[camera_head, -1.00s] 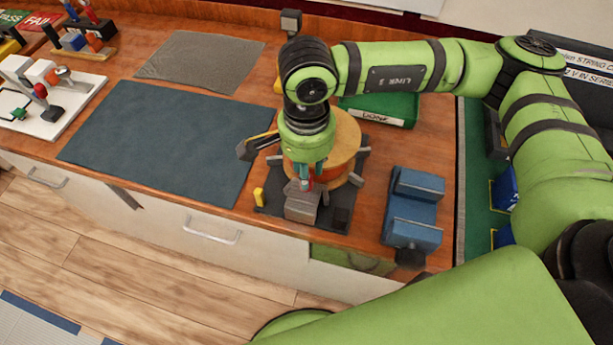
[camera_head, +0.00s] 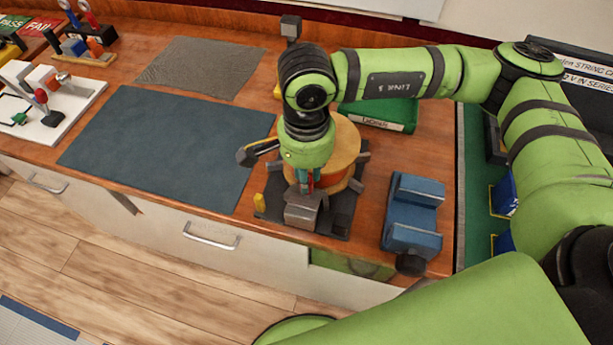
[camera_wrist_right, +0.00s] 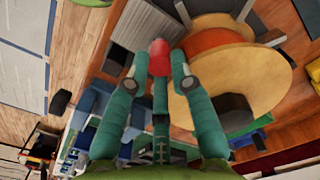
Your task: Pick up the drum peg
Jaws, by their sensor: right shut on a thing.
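The drum peg (camera_wrist_right: 159,55) shows as a short red piece between my fingertips in the wrist view. In the head view only a small red bit of it (camera_head: 304,177) shows below my wrist. My right gripper (camera_wrist_right: 158,62) is shut on it, beside the drum. The drum (camera_head: 343,143), wooden with an orange band, stands on a dark base plate (camera_head: 338,222) and is partly hidden by my arm. It also shows close by in the wrist view (camera_wrist_right: 240,75). How far the peg is from the base is unclear. My left gripper is out of view.
A grey block (camera_head: 303,211) sits on the base plate just in front of the gripper. A blue vise-like fixture (camera_head: 413,215) stands right, a green bin (camera_head: 390,112) behind. A dark blue mat (camera_head: 165,145) leaves clear room left. The counter's front edge is close.

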